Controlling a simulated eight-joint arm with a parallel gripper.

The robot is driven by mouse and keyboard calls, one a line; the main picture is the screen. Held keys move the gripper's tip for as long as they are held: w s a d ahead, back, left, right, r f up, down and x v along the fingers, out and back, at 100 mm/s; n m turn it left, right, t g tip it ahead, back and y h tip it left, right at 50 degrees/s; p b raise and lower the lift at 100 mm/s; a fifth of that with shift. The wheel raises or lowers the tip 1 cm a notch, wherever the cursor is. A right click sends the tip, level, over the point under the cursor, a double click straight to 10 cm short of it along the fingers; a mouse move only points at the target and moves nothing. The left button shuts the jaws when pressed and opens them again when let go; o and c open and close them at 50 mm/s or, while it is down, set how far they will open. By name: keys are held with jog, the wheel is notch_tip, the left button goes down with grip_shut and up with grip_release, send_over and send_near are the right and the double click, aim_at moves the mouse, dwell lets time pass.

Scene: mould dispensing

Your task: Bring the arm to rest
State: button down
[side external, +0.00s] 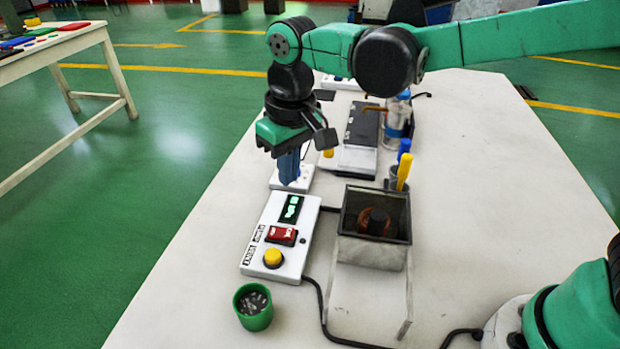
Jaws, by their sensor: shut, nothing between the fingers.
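My gripper (289,167) hangs from the green and black arm, pointing down, with its blue fingers shut and nothing held. It is in front of a white power strip or small white box (297,180), just beyond the white control box. I cannot tell how high the fingertips are above it. The control box (285,230) has a lit green display (291,208), a red switch (281,235) and a yellow knob (273,257).
A grey open-topped box (377,255) with a dark round piece inside stands right of the control box. A green cup (253,306) with small dark pieces stands at the front. Behind are a scale-like device (357,150), a bottle (397,122) and a holder with yellow and blue-handled tools (403,172). Black cables cross the table.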

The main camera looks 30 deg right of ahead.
jog(key=s+d+m+t, duration=0.1)
jog(key=s+d+t, duration=0.1)
jog(key=d, duration=0.3)
jog(key=s+d+r+t, duration=0.1)
jog(key=s+d+t, duration=0.1)
jog(key=d, duration=0.3)
jog(key=s+d+m+t, duration=0.1)
jog(key=s+d+t, duration=0.1)
jog(key=s+d, duration=0.2)
jog(key=shift+s+d+r+m, duration=0.2)
jog(key=shift+s+d+m, duration=0.1)
jog(key=shift+d, duration=0.4)
